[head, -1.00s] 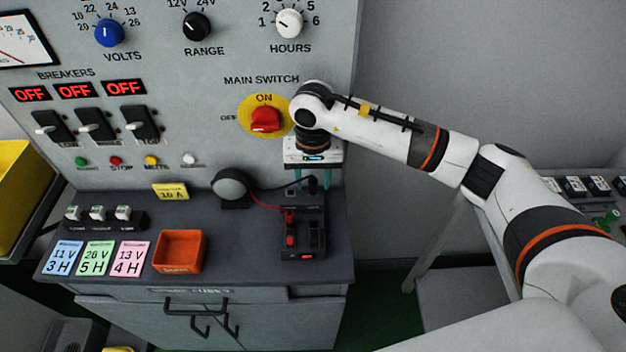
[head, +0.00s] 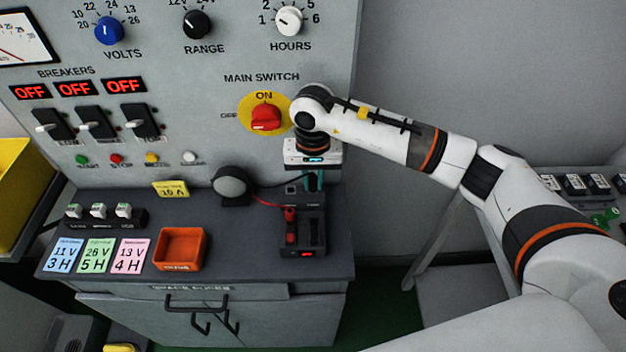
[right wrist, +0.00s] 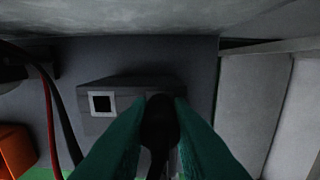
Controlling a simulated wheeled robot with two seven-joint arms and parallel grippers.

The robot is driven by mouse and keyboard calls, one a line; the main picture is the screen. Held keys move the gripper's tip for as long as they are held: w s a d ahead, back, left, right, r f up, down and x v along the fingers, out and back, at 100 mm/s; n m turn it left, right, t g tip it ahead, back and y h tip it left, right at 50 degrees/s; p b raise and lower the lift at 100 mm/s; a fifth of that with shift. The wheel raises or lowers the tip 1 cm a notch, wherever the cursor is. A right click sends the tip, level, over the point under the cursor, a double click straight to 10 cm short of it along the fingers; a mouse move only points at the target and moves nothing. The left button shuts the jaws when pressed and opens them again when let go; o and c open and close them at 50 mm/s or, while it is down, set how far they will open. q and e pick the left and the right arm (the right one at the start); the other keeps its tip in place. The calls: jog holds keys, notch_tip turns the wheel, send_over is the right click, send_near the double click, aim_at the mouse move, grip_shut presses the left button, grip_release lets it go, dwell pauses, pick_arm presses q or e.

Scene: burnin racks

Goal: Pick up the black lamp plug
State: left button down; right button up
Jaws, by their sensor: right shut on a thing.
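The black lamp plug (right wrist: 160,122) is between the green fingers of my right gripper (right wrist: 160,118) in the right wrist view. The fingers are shut on it, and its lower end and cord run down out of view. In the head view, my right gripper (head: 315,181) points down over the back of the dark socket box (head: 303,228), and the plug is mostly hidden by the fingers there. The plug is at the box top; I cannot tell whether it still touches the box. A square white-rimmed socket (right wrist: 102,103) on the box is empty. My left gripper is not in view.
A round grey lamp (head: 231,184) stands left of the box, with black and red leads. An orange tray (head: 180,250) and coloured cards (head: 97,256) lie further left. The control panel with the red main switch (head: 265,118) rises close behind my gripper.

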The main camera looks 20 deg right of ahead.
notch_tip(320, 180, up, 3)
jog(key=shift+w+f+b, duration=0.1)
jog(key=shift+b, duration=0.8)
jog(key=s+a+b, duration=0.2)
jog(key=s, duration=0.6)
jog(key=s+a+b, duration=0.2)
jog(key=s+a, duration=0.1)
jog(key=s, duration=0.6)
jog(key=shift+s+r, duration=0.25)
